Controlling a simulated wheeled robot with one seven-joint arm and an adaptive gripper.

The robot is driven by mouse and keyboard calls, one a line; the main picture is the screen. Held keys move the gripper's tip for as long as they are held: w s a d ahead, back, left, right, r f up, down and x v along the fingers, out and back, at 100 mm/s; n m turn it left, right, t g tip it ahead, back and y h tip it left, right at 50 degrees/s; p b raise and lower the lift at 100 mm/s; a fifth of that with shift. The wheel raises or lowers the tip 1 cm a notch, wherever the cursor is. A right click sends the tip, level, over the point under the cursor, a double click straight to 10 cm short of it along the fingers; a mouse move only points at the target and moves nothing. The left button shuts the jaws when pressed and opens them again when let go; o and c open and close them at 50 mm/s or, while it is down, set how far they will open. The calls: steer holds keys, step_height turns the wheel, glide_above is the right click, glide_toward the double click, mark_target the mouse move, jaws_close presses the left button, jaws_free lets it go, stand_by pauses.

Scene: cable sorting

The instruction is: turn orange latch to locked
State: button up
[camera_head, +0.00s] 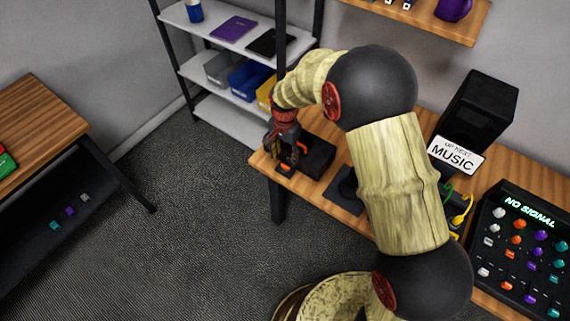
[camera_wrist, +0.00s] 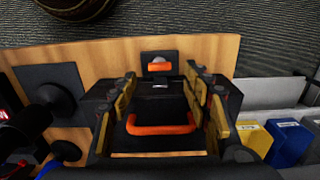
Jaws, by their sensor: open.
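A small orange latch (camera_wrist: 159,67) sits on a black plate near the table's edge, at the upper middle of the wrist view; a grey rounded part shows just above it. In the head view this orange piece (camera_head: 285,167) is low, by the table's left front corner. A black case (camera_head: 319,156) stands beside it, with an orange handle (camera_wrist: 160,128) in the wrist view. My gripper (camera_wrist: 160,82) is open, its two fingers on either side of the handle, tips pointing toward the latch plate. In the head view my gripper (camera_head: 286,150) hangs above the case and hides part of it.
A black round-topped device (camera_wrist: 52,95) is left of the case in the wrist view. A speaker (camera_head: 478,110), a music sign (camera_head: 456,153) and a knob panel (camera_head: 520,255) stand farther right on the table. Shelves with bins (camera_head: 250,80) are behind. Carpeted floor is open at left.

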mark_target(285, 166)
step_height(285, 166, down, 6)
steer(key=shift+r+b, duration=0.2)
steer(key=shift+b, duration=0.5)
steer(key=c, duration=1.1)
